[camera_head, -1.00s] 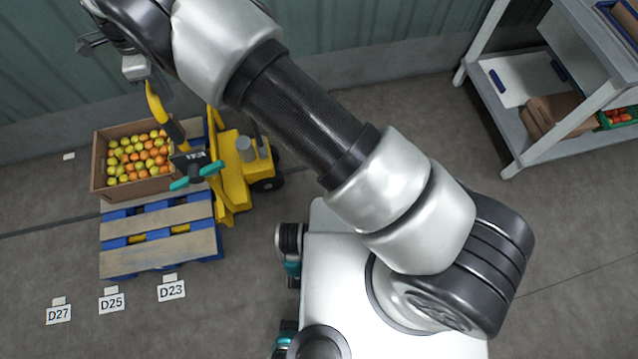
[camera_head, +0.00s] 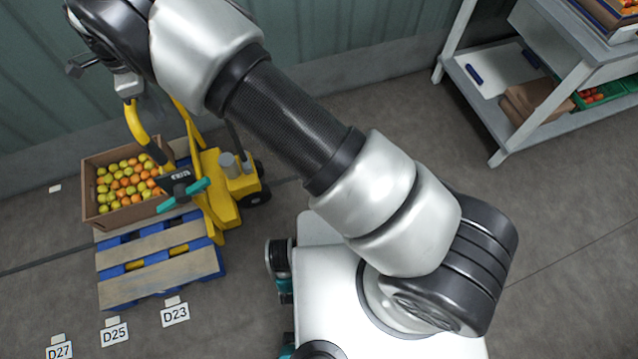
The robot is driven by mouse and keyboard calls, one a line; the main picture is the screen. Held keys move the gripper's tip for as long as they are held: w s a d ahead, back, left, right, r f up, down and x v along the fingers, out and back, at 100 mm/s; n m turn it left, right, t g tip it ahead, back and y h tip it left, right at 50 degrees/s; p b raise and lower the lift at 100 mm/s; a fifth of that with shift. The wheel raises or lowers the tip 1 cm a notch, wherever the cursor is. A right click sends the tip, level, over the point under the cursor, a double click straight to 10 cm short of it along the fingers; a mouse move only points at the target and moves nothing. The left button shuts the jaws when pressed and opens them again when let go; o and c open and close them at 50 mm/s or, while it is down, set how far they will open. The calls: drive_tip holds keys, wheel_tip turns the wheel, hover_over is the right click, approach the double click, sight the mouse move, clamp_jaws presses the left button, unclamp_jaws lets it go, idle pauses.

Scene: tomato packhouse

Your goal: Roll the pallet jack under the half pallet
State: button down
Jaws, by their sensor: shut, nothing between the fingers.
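The yellow pallet jack (camera_head: 219,196) stands at the right side of the half pallet (camera_head: 160,287), which has blue sides and wooden slats. Yellow shows in the gaps between the slats, so the forks appear to be inside the pallet. The jack's handle (camera_head: 184,195) has teal grips and a dark display. A yellow curved bar (camera_head: 135,122) rises from near the handle toward my gripper (camera_head: 127,87). My gripper is shut and holds nothing. It is at the upper left, above the jack; its fingertips are small, and I cannot tell whether they touch the bar.
A cardboard box (camera_head: 91,192) of tomatoes sits on the pallet's far end. Floor labels D23 (camera_head: 175,315), D25 (camera_head: 115,334) and D27 (camera_head: 60,351) lie before it. A green wall is behind; a grey shelf (camera_head: 490,125) stands right. Floor between is clear.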

wheel_tip(320, 180, up, 10)
drive_tip(key=p, duration=0.6)
drive_tip(key=shift+d, duration=0.15)
idle(0.4)
